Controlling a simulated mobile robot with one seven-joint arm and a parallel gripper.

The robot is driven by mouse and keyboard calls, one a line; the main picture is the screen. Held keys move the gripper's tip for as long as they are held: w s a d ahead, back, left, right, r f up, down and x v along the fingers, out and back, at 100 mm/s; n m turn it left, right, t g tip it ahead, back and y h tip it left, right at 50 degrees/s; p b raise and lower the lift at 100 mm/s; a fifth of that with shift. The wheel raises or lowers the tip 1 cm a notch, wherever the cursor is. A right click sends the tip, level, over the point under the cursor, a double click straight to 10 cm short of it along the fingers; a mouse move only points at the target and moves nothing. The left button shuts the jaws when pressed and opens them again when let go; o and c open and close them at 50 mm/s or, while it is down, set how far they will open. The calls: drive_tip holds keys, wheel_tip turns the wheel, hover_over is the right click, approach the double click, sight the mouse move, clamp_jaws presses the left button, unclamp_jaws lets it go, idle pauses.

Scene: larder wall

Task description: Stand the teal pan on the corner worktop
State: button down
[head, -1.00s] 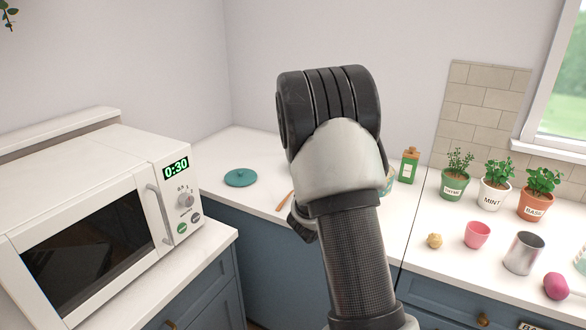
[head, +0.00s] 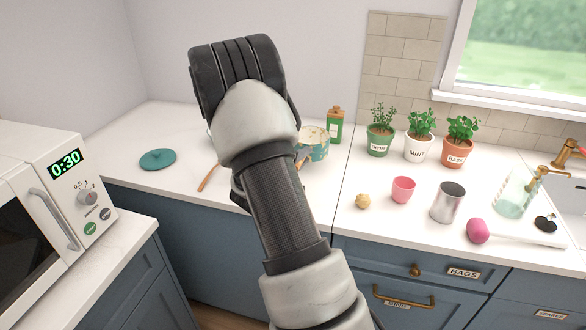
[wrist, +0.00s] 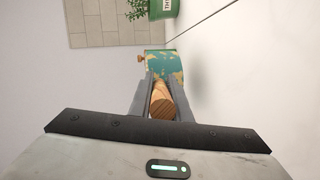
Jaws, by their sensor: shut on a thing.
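The teal pan (head: 317,153), with cream-yellow patches on it, shows partly behind my arm in the head view, over the corner worktop (head: 125,133). In the wrist view the pan (wrist: 156,64) lies just beyond my fingertips, with its wooden handle (wrist: 161,101) between them. My gripper (wrist: 159,85) is shut on that handle. In the head view my arm hides the fingers and the handle's grip. I cannot tell whether the pan's base touches the worktop.
A teal lid-like disc (head: 157,159) and a thin wooden utensil (head: 208,178) lie left of my arm. A green bottle (head: 334,125) stands close behind the pan. Potted herbs (head: 419,148), a pink cup (head: 403,189) and a metal cup (head: 447,202) stand to the right. A microwave (head: 62,205) is at left.

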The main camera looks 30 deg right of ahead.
drive_tip(key=shift+f, duration=2.65)
drive_tip(key=shift+f+b, duration=0.2)
drive_tip(key=shift+b, duration=0.1)
drive_tip(key=c, duration=1.6)
unclamp_jaws()
drive_tip(key=shift+c, duration=0.2)
drive_tip(key=shift+r, duration=0.1)
